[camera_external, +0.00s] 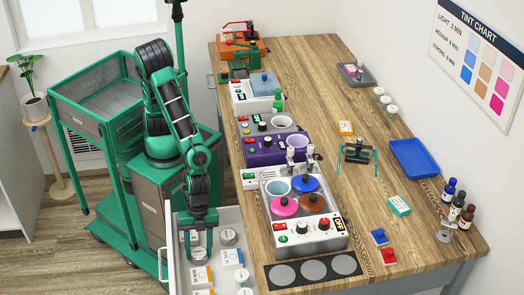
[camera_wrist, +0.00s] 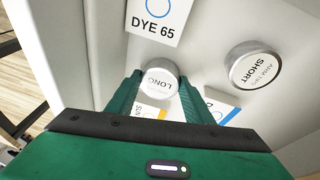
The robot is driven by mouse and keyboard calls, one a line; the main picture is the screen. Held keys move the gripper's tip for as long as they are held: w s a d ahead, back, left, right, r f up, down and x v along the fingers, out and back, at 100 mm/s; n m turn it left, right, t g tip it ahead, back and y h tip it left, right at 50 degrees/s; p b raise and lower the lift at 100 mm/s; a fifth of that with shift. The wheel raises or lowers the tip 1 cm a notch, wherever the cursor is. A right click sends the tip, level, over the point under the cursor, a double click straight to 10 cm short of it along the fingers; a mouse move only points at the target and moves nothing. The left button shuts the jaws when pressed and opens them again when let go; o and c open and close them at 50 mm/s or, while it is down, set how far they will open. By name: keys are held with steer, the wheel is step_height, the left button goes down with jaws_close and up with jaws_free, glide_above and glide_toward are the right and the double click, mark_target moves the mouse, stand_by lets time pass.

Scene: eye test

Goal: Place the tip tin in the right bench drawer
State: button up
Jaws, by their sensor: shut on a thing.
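My gripper (camera_external: 199,246) is down inside an open white drawer (camera_external: 229,216) at the left side of the bench. In the wrist view my gripper (camera_wrist: 160,100) has its two green fingers on either side of a round tin (camera_wrist: 163,78) with a white lid reading LONG, and is shut on it. The tin's lower part is hidden. A second round tin (camera_wrist: 256,65), with SHORT on its lid, stands apart to the right; it also shows in the external view (camera_external: 228,237). I cannot tell whether this is the right drawer.
White boxes lie in the drawer, one marked DYE 65 (camera_wrist: 154,22), another with a blue stripe (camera_wrist: 220,108) close to my right finger. More tins (camera_external: 243,277) are nearer the front. The bench top (camera_external: 330,100) above holds a pot warmer (camera_external: 305,235) and other devices.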

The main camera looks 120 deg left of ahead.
steer(key=o, duration=1.1)
steer(key=shift+f, duration=0.1)
steer(key=shift+o, duration=0.2)
steer(key=v, duration=1.2)
steer(key=s+a+r+y, duration=0.1)
steer(key=s+a+r, duration=0.2)
steer(key=s, duration=0.5)
steer(key=s+a+r+g+y, duration=0.1)
steer(key=s+a+r, duration=0.2)
steer(key=s+a, duration=0.3)
steer(key=s+a+r+n+y, duration=0.1)
steer(key=s+a+r, duration=0.3)
steer(key=s, duration=0.7)
steer(key=shift+a, duration=0.75)
steer(key=shift+w, duration=0.1)
